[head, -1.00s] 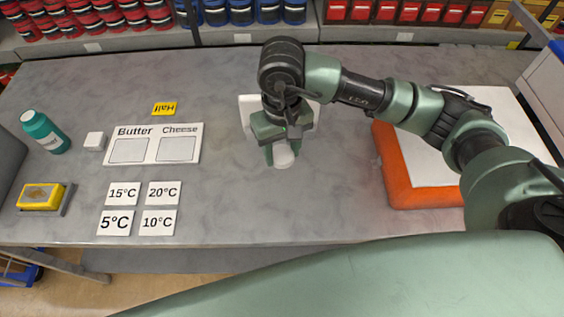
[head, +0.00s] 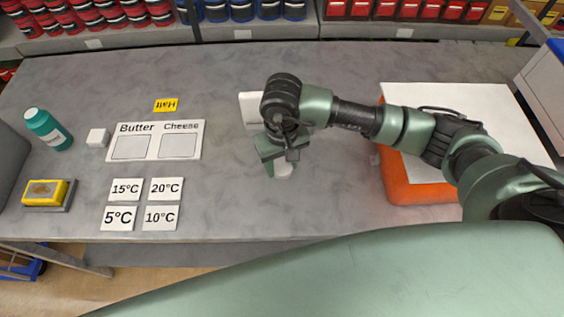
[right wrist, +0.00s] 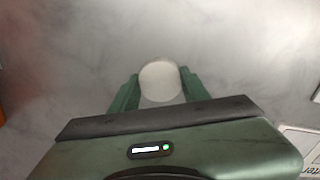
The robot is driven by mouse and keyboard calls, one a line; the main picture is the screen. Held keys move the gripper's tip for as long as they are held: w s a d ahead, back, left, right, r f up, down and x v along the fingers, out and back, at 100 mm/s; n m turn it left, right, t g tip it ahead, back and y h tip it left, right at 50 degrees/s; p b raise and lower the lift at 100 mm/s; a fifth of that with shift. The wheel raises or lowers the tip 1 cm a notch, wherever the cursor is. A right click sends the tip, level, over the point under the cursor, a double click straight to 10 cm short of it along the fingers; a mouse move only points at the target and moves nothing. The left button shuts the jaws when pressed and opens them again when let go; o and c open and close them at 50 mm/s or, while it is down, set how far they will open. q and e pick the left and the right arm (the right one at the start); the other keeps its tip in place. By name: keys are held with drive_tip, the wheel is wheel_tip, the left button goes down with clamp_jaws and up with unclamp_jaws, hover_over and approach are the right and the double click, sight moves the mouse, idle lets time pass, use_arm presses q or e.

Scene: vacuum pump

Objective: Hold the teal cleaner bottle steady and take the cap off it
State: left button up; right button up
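The teal bottle (head: 48,130) stands at the left end of the grey table, with a white cap (head: 31,113) on top. It leans in the picture, and no gripper is near it. My right gripper (head: 282,166) points down over the middle of the table, far to the right of the bottle. Its fingers (right wrist: 159,78) sit on both sides of a small white round object (right wrist: 160,82), with no clear gap. This object also shows below the gripper in the head view (head: 284,171). I cannot tell whether it touches the table. My left gripper is out of view.
A white Butter and Cheese board (head: 156,153), several temperature cards (head: 125,189), a white cube (head: 97,138) and a yellow sponge (head: 45,192) lie near the bottle. An orange and white block (head: 420,190) is at right. Bare table lies between board and gripper.

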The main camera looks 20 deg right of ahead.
drive_tip(key=o, duration=0.4)
drive_tip(key=shift+c, duration=0.2)
drive_tip(key=shift+r, duration=0.1)
